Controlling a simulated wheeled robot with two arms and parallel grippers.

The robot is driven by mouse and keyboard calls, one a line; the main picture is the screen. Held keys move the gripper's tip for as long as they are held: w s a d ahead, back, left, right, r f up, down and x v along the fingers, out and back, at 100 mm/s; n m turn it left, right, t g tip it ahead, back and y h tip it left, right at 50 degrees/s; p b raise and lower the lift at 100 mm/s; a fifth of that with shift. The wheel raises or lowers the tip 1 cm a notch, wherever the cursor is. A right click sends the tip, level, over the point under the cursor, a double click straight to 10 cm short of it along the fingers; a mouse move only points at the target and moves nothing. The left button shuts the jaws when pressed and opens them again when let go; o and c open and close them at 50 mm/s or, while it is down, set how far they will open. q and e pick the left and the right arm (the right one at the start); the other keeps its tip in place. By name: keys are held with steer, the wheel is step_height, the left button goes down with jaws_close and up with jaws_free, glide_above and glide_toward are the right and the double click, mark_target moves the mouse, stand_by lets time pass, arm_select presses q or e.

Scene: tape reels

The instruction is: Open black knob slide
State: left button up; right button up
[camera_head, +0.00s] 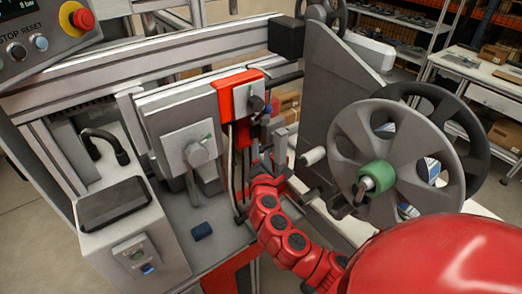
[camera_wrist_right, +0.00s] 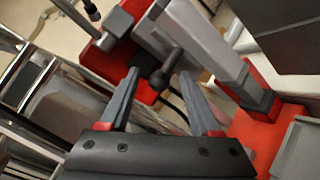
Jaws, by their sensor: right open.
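The black knob (camera_head: 257,103) sits on a light grey plate on the front of a red slide block (camera_head: 226,98) at the middle of the machine. In the right wrist view the black knob (camera_wrist_right: 168,67) sticks out on a short stem from the grey plate (camera_wrist_right: 203,40). My right gripper (camera_head: 264,148) is just below the knob in the head view, partly hidden by my red wrist. In the right wrist view its two fingers (camera_wrist_right: 160,76) are open, with the knob's end showing between their tips. I see no clear contact. My left gripper is not in view.
A second grey plate with a grey knob (camera_head: 197,153) stands just left. A large grey reel with a green hub (camera_head: 377,176) stands close on the right. A dark bar end (camera_head: 286,36) is above.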

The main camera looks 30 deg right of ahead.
steer(key=p+v, duration=0.3)
steer(key=v, duration=1.3)
steer(key=shift+p, duration=0.35)
steer(key=shift+f, duration=0.1)
